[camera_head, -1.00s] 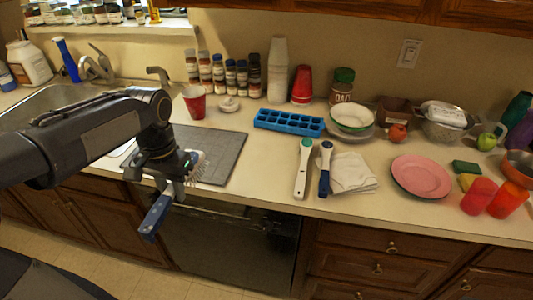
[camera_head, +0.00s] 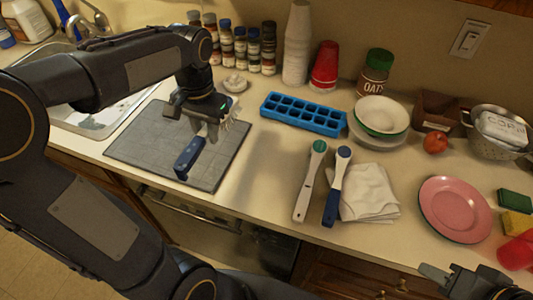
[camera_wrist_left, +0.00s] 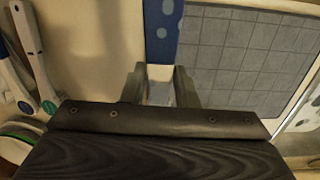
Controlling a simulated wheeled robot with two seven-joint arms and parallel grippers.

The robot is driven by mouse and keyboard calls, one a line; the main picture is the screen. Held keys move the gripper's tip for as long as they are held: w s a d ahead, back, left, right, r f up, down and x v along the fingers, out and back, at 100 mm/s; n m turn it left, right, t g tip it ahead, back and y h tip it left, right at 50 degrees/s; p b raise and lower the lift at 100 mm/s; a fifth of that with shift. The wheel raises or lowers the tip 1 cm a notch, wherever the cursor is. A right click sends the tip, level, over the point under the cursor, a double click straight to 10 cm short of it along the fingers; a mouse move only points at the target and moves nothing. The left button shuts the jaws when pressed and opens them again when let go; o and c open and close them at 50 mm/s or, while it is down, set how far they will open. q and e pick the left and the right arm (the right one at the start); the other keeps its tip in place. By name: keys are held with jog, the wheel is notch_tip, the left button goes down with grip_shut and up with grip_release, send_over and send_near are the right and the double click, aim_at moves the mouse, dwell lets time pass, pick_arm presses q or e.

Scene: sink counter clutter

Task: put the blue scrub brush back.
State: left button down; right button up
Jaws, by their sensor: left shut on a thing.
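My left gripper (camera_head: 207,132) is shut on the blue scrub brush, holding it over the grey mat. The brush's blue handle (camera_head: 188,158) points toward the front of the counter, and its pale bristles (camera_head: 232,108) show behind the fingers. In the left wrist view the blue handle (camera_wrist_left: 163,32) extends beyond the fingertips (camera_wrist_left: 162,88), beside the mat (camera_wrist_left: 240,55). I cannot tell whether the brush touches the grey mat (camera_head: 135,150). My right gripper (camera_head: 455,275) is partly visible at the lower right, over the counter's front; its jaw opening is unclear.
A green-ended white brush (camera_head: 305,190) and a blue-handled brush (camera_head: 334,195) lie beside a folded cloth (camera_head: 368,195). A blue ice tray (camera_head: 303,114), bowls (camera_head: 382,116) and a pink plate (camera_head: 455,208) stand to the right. The counter between mat and brushes is clear.

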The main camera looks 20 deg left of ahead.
pick_arm(q)
jog(key=w+d+f+p, duration=0.2)
jog(key=w+d+f, duration=0.2)
jog(key=d, duration=0.3)
send_over(262, 167)
notch_tip(262, 167, down, 5)
jog(key=shift+a, duration=0.15)
notch_tip(262, 167, down, 4)
jog(key=shift+w+r, duration=0.15)
jog(key=shift+r, duration=0.1)
jog(key=shift+f, duration=0.2)
jog(key=c, duration=1.1)
grip_release()
jog(key=shift+r, duration=0.1)
jog(key=shift+c, duration=0.2)
